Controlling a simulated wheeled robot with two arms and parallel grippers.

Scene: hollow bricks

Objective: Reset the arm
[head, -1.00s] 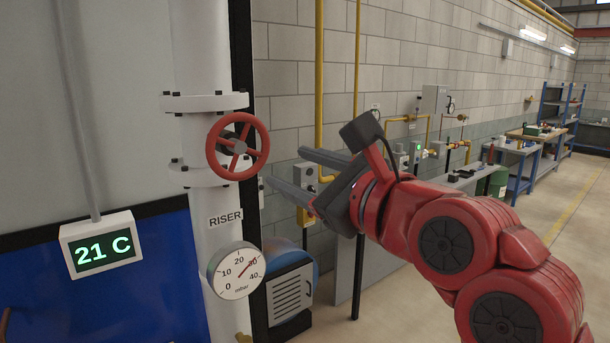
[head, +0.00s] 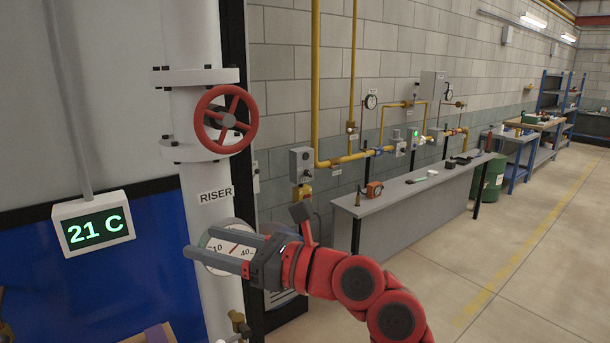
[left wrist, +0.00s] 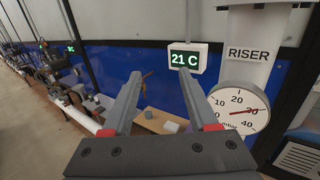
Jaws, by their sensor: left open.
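My left arm (head: 357,283) is red with dark joint caps and reaches in from the bottom of the head view. My left gripper (head: 202,243) is grey, open and empty, with its fingers pointing left in front of the dial gauge (head: 225,268) on the white riser pipe. The gripper partly hides that gauge. In the left wrist view the two fingers of the gripper (left wrist: 154,70) are spread with nothing between them. The red valve wheel (head: 226,119) is above the gripper, apart from it. My right gripper is not in view.
The white riser pipe (head: 214,185) stands at left, with a 21 C display (head: 94,223) beside it. A grey bench (head: 415,192) with small items runs along the block wall under yellow pipes (head: 315,80). A green drum (head: 487,180) stands past it. The floor at right is clear.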

